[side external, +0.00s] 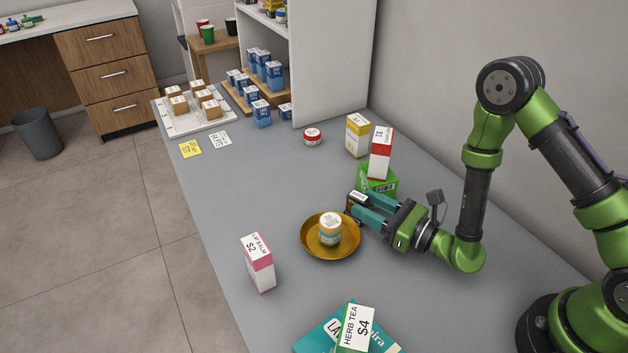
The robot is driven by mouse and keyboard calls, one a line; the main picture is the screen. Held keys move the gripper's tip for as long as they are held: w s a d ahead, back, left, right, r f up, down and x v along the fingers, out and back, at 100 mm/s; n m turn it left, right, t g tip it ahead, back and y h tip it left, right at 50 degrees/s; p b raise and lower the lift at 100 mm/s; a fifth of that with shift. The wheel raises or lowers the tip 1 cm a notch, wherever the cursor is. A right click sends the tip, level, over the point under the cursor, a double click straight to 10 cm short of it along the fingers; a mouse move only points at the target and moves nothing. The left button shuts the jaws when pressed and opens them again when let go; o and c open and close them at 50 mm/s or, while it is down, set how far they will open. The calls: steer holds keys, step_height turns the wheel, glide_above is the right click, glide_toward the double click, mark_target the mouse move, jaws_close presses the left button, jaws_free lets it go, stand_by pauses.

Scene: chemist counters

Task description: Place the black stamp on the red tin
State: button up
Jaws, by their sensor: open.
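The red tin (312,137) is a small round tin with a white label on its lid, on the grey counter beyond my gripper. My gripper (364,206) is low over the counter, with its teal fingers pointing left. It is open. A small dark block with a tan top (356,199), which looks like the black stamp, is at the fingertips. I cannot tell whether the fingers touch it, and part of it is hidden by them.
A brass dish (316,250) holding a small jar (330,231) is just left of my gripper. A green box (377,179) and a red-and-white box (381,155) stand close behind it. A yellow-and-white box (357,135) stands right of the tin.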

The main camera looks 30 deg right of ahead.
mark_target(367, 205)
steer(key=v, duration=0.4)
steer(key=shift+s+r, duration=0.1)
steer(key=shift+s, duration=0.05)
steer(key=s+a+r+n+g+y, duration=0.3)
steer(key=a+r+n+g+y, duration=0.2)
steer(key=r+n+y, duration=0.15)
steer(key=s+a+r+n+g+y, duration=0.4)
steer(key=a+r+n+g+y, duration=0.15)
steer(key=r+n, duration=0.2)
steer(key=s+d+r+n+g+h, duration=0.2)
steer(key=s+d+n+g+h, duration=0.1)
steer(key=s+n+g+h, duration=0.55)
steer(key=d+n+t+h, duration=0.4)
steer(key=d+t+h, duration=0.1)
steer(key=d, duration=0.4)
steer(key=shift+w+r, duration=0.2)
steer(key=shift+r, duration=0.05)
steer(key=d+r+t+h, duration=0.1)
steer(key=d, duration=0.1)
steer(key=w+d+r+t+h, duration=0.1)
steer(key=d+r+t, duration=0.1)
steer(key=w+d+r+n+t+h, duration=0.1)
steer(key=d+r, duration=0.1)
steer(key=shift+w+r+t, duration=0.1)
steer(key=shift+w+t, duration=0.15)
steer(key=shift+t, duration=0.15)
